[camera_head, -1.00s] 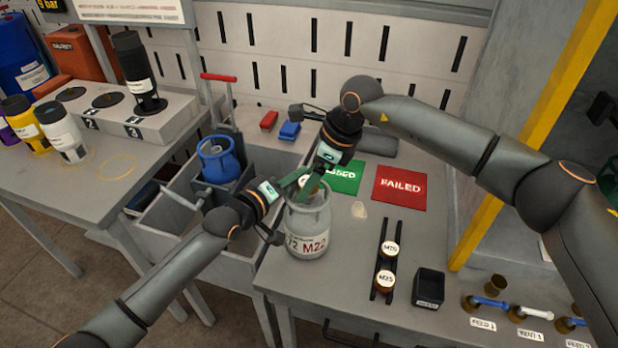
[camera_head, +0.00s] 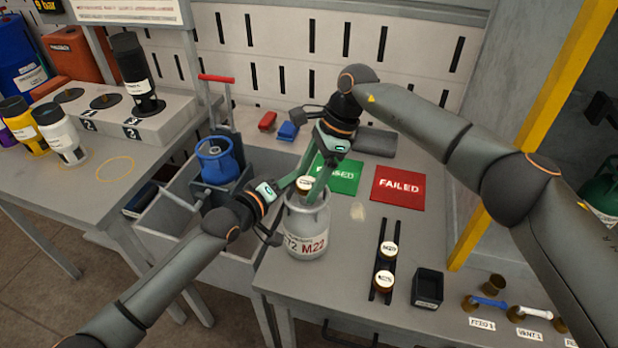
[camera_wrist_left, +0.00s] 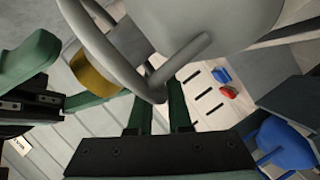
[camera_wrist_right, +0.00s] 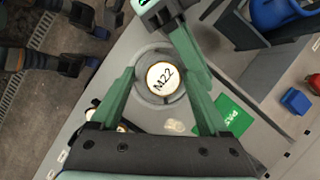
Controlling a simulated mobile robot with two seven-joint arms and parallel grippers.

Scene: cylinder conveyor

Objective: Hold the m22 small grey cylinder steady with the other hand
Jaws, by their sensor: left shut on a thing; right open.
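The small grey cylinder (camera_head: 306,236), with a red M22 on its label, stands upright on the grey table in the head view. A brass cap with a white M22 face (camera_wrist_right: 163,78) is on its top. My left gripper (camera_head: 287,190) is shut at the cylinder's collar; the left wrist view shows the collar ring (camera_wrist_left: 155,92) at its fingers. My right gripper (camera_head: 316,184) is above the cylinder, open, and in the right wrist view its fingers (camera_wrist_right: 160,100) stand apart on both sides of the cap. Whether they touch anything is unclear.
Behind lie the green PASSED mat (camera_head: 337,175) and red FAILED mat (camera_head: 398,188). A black rack (camera_head: 371,293) with two brass caps and a black box (camera_head: 428,287) stand to the right. A blue cylinder (camera_head: 217,160) is in the cart at left.

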